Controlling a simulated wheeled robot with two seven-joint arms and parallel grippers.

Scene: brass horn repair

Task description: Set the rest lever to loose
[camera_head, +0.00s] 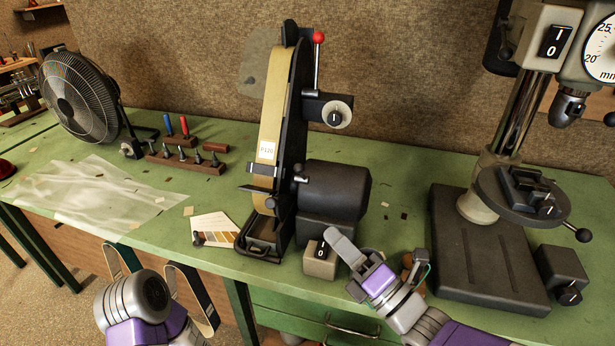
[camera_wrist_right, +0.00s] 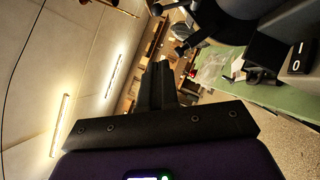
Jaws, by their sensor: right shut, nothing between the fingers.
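The belt sander (camera_head: 285,130) stands mid-bench, with a tan belt and a dark motor. Its small work rest (camera_head: 258,190) sits low on the front of the belt. A short lever with a pale end (camera_head: 300,177) shows beside the rest, near the motor; I cannot read its setting. My right gripper (camera_head: 340,243) is shut and empty, in front of the motor and just right of the switch box (camera_head: 320,262). Its closed fingers (camera_wrist_right: 160,88) show in the wrist view, with nothing between them. My left arm shows at lower left, but its gripper is out of view.
A red-knobbed lever (camera_head: 318,38) rises behind the sander. A drill press (camera_head: 490,240) stands at right. A fan (camera_head: 82,100), tool racks (camera_head: 186,160) and a clear sheet (camera_head: 90,195) are at left. Sanding belts (camera_head: 190,295) hang at the bench front.

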